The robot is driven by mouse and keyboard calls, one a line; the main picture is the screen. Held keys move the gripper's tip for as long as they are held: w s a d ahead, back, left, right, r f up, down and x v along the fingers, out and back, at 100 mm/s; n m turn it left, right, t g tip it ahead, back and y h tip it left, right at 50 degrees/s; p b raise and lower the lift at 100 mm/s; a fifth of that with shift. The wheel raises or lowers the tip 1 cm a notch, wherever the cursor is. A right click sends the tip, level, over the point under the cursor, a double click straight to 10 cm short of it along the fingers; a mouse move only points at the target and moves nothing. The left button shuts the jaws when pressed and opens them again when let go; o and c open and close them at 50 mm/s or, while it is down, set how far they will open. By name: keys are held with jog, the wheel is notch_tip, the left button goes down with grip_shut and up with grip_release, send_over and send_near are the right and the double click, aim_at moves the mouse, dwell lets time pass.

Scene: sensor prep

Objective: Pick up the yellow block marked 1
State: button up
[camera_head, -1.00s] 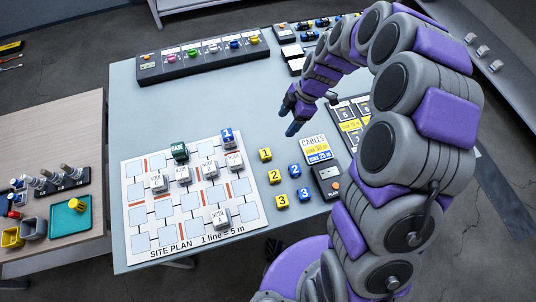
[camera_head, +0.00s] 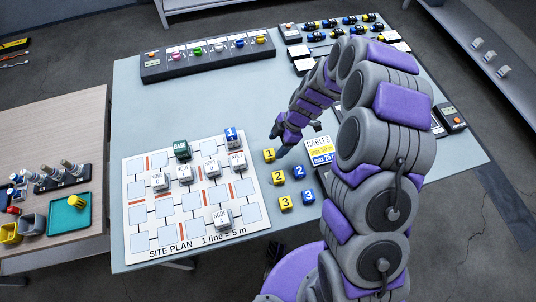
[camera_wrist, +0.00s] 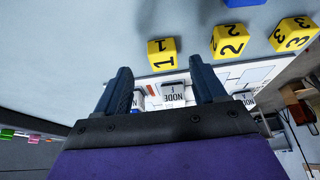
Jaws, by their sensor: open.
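The yellow block marked 1 (camera_head: 269,155) sits on the blue-grey table just right of the site plan board (camera_head: 147,250). In the wrist view the same yellow block (camera_wrist: 162,53) lies just beyond my fingertips, roughly between their lines. My gripper (camera_wrist: 166,80) is open and empty, with its two dark fingers spread apart. In the head view my gripper (camera_head: 277,142) hangs close to the block, just above and right of it. The far finger is partly hidden there.
Yellow blocks 2 (camera_head: 278,177) and 3 (camera_head: 285,202) stand in a column below block 1. Blue blocks 2 (camera_head: 299,171) and 3 (camera_head: 308,195) stand to their right, and blue block 1 (camera_head: 232,137) is on the plan. The cables card (camera_head: 319,152) is close right.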

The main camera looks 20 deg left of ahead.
aim_at(270, 152)
jog(key=x, duration=0.2)
jog(key=b+x, duration=0.1)
jog(key=shift+s+a+f, duration=0.1)
jog(key=shift+s+f, duration=0.2)
jog(key=shift+s, duration=0.05)
jog(key=shift+a+f, duration=0.55)
jog(key=shift+s+d+r, duration=0.1)
jog(key=shift+d, duration=0.2)
jog(key=c, duration=0.5)
jog(key=shift+a, duration=0.15)
jog(key=c, duration=0.6)
jog(key=shift+o, duration=0.2)
